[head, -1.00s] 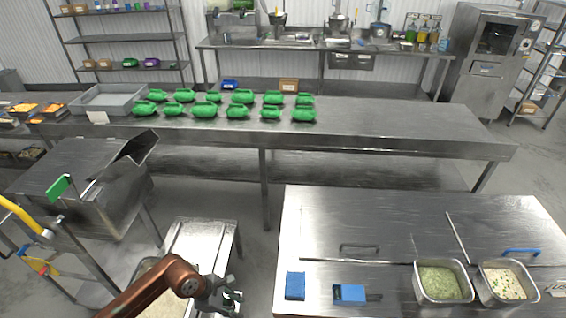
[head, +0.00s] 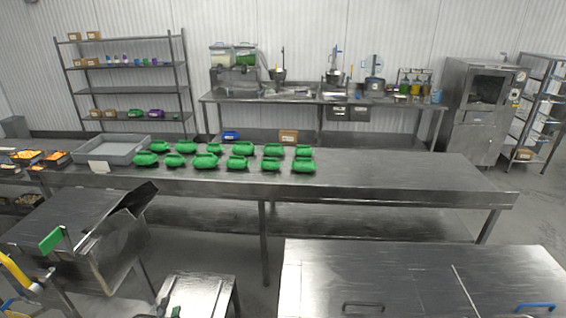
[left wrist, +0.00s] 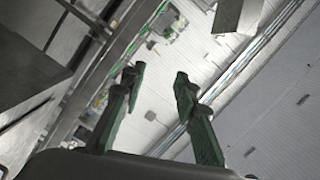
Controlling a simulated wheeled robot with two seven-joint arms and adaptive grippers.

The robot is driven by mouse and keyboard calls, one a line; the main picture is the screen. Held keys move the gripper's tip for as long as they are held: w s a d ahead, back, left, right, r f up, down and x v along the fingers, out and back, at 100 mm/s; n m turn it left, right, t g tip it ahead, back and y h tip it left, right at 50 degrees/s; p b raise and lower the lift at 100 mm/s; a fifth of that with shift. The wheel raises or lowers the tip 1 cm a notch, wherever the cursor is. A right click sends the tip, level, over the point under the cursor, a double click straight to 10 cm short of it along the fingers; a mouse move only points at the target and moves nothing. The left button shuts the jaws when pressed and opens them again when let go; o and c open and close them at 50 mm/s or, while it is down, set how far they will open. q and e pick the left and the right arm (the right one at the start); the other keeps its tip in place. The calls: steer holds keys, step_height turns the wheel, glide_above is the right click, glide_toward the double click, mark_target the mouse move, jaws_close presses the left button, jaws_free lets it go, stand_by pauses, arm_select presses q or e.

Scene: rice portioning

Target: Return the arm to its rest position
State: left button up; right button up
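My left gripper (left wrist: 157,76) shows in the left wrist view with its two green-padded fingers spread apart and nothing between them. Beyond the fingers are a ribbed pale wall and blurred metal edges, seen at a slant. In the head view only a small greenish tip, likely of this gripper (head: 173,311), shows at the bottom edge in front of the small steel table (head: 205,285). The rest of my left arm is out of the head picture. My right gripper is in neither view.
A long steel table (head: 400,180) crosses the middle, with several green containers (head: 205,161) and a grey tray (head: 112,150). A steel counter (head: 420,280) is at lower right.

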arm_select(q)
steer(key=s+a+f+n+g+y, duration=0.2)
steer(key=s+a+f+n+g, duration=0.35)
steer(key=f, duration=0.45)
steer(key=s+d+f+n+g+h, duration=0.1)
steer(key=s+f+n+g+h, duration=0.2)
steer(key=s+f, duration=0.65)
steer(key=s+d+f+n+g, duration=0.2)
steer(key=s+f+n+g, duration=0.35)
steer(key=s, duration=0.65)
step_height(320, 180, down, 37)
steer(key=s+d+m+g+b, duration=0.1)
steer(key=s+m+b, duration=0.2)
steer(key=b, duration=0.3)
steer(key=s+f+g+b, duration=0.2)
steer(key=s+f+b, duration=0.2)
steer(key=s+f, duration=1.6)
steer(key=shift+s+f+h, duration=0.3)
steer(key=shift+f, duration=0.45)
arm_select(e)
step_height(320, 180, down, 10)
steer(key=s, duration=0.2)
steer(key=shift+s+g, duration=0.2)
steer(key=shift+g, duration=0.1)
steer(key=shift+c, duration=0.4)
